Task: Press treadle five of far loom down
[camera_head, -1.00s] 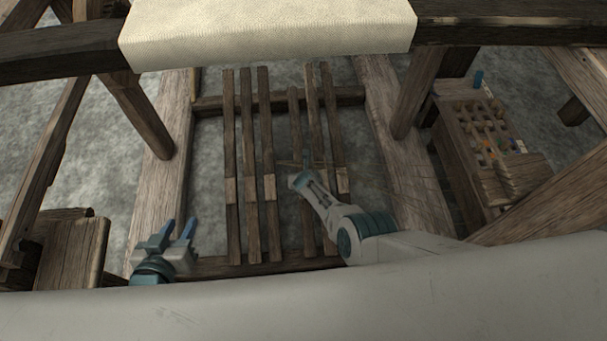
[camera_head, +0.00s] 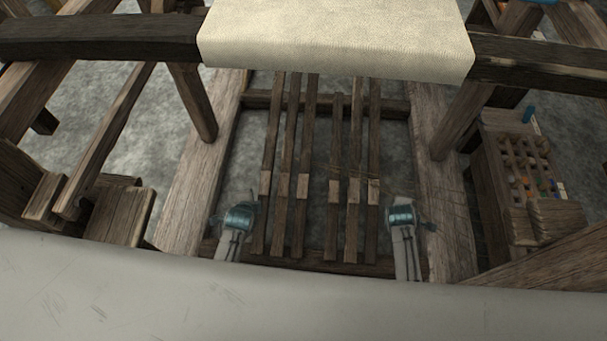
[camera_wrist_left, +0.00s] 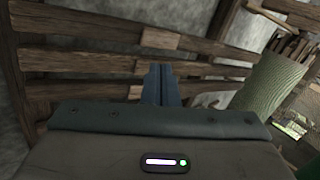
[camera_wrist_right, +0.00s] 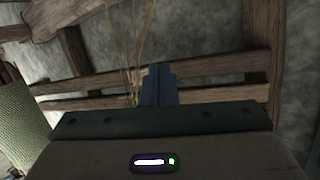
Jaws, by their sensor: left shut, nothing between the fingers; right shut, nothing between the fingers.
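The far loom's treadles are long dark wooden slats with pale patches, in two groups of three in the head view. Counting from the left, the fifth treadle (camera_head: 353,190) is the middle slat of the right group. No slat is clearly lower than the others. My left gripper (camera_head: 249,200) is at the left of the slats, shut and empty; its closed fingers show in the left wrist view (camera_wrist_left: 158,84) in front of several slats. My right gripper (camera_head: 391,200) is just right of the right group, shut and empty, with its fingers (camera_wrist_right: 158,84) before slats in the right wrist view.
A cream cloth-covered beam (camera_head: 335,38) crosses above the treadles' far ends. Thick wooden frame rails (camera_head: 195,185) flank them. A wooden rack with small coloured items (camera_head: 520,170) stands at right. A green basket of sticks (camera_wrist_left: 268,92) shows in the left wrist view. Thin cords (camera_wrist_right: 128,50) hang near my right gripper.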

